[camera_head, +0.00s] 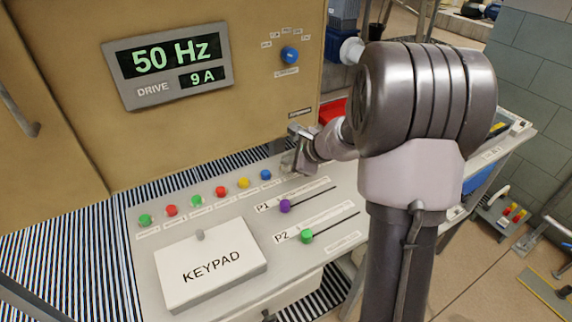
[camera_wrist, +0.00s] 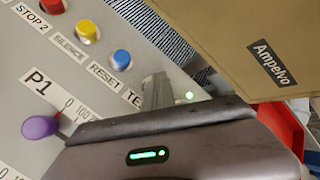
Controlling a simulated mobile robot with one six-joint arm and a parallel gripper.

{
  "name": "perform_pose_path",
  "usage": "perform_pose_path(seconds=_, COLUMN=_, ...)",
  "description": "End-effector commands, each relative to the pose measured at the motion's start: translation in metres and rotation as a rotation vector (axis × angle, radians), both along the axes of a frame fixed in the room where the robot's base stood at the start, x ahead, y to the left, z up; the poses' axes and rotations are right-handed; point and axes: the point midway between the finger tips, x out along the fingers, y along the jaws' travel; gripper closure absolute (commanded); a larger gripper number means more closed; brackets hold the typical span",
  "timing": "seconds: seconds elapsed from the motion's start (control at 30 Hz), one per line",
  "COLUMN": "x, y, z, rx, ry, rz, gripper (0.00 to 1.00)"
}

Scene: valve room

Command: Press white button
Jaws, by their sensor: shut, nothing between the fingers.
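A row of round coloured buttons runs along the back of the sloping panel (camera_head: 222,250). Its right end shows a yellow button (camera_head: 243,183) and a blue button (camera_head: 266,174). In the wrist view the blue button (camera_wrist: 121,60) has a RESET label, and a label starting "TE" follows to its right. I cannot make out a white button; the spot past that label is behind my gripper. My gripper (camera_head: 293,166) is shut and empty, just right of the blue button. In the wrist view its fingertips (camera_wrist: 157,90) lie over the panel beside the "TE" label. Contact cannot be told.
A tan cabinet (camera_head: 200,110) with a drive display (camera_head: 172,66) and a blue knob (camera_head: 289,54) rises behind the panel. A purple slider knob (camera_head: 285,206), a green slider knob (camera_head: 306,236) and a keypad cover (camera_head: 210,265) sit in front. A red bin (camera_head: 331,110) is behind.

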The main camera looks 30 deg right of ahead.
Motion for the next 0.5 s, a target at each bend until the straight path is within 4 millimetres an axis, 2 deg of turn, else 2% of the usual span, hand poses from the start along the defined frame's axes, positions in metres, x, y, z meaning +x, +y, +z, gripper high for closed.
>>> perform_pose_path(seconds=0.5, x=0.0, y=0.0, z=0.018, rx=0.0, ry=0.0, rz=0.0, gripper=1.0)
